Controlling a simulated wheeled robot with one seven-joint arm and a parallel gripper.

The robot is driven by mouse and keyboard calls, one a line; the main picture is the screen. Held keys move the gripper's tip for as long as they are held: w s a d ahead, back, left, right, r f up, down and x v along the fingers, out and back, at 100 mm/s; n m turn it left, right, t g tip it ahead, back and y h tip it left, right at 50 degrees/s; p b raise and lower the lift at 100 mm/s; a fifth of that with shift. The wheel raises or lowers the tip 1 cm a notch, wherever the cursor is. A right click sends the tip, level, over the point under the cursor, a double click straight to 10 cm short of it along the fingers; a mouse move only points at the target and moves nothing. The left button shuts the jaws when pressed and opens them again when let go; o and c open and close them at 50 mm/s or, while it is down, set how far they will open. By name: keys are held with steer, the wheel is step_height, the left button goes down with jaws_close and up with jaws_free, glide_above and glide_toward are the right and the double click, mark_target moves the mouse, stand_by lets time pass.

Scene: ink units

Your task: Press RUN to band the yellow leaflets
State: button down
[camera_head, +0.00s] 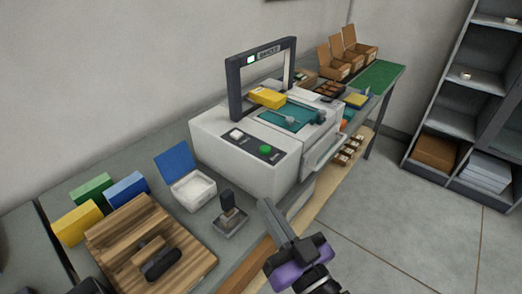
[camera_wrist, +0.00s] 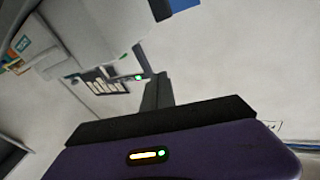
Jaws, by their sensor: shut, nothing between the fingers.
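The banding machine (camera_head: 225,150) is a pale grey box on the bench with a dark arch (camera_head: 234,85) over its top. A yellow leaflet stack (camera_head: 268,97) lies on its top under the arch. The front panel carries a round green button (camera_head: 266,149) and a white square button (camera_head: 236,134); their labels are too small to read. My gripper (camera_head: 273,208) is shut and empty, in front of the machine and below the panel, apart from the buttons. In the wrist view the dark gripper (camera_wrist: 157,90) points toward a pale wall, with a small green light (camera_wrist: 138,77) beyond it.
A stamp on a metal base (camera_head: 230,215), an open white box with a blue lid (camera_head: 192,190) and a wooden board (camera_head: 135,230) stand left of my gripper. A green mat (camera_head: 380,76) and open cartons (camera_head: 335,65) lie beyond the machine. Shelves (camera_head: 465,110) stand at right; the floor between is clear.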

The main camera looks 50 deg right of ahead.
steer(key=w+d+r+n+t+y+p, duration=0.1)
steer(key=w+d+r+n+y, duration=0.1)
steer(key=w+d+r+n, duration=0.5)
steer(key=w+d+r+n+t+y, duration=0.15)
steer(key=w+r+n, duration=0.3)
steer(key=r, duration=0.55)
steer(key=w+d+r+n+y+p, duration=0.1)
steer(key=w+d+r+n+y, duration=0.35)
steer(key=r, duration=0.45)
steer(key=s+d+f+n+g, duration=0.1)
steer(key=f+n+g, duration=0.5)
steer(key=n, duration=0.3)
steer(key=s+d+f+n+g, duration=0.1)
steer(key=s+f+n+g, duration=0.1)
steer(key=f+n+g, duration=0.3)
step_height(320, 180, down, 3)
steer(key=n, duration=0.4)
steer(key=shift+s+g+p, duration=0.25)
steer(key=shift+g+p, duration=0.05)
steer(key=shift+g, duration=0.05)
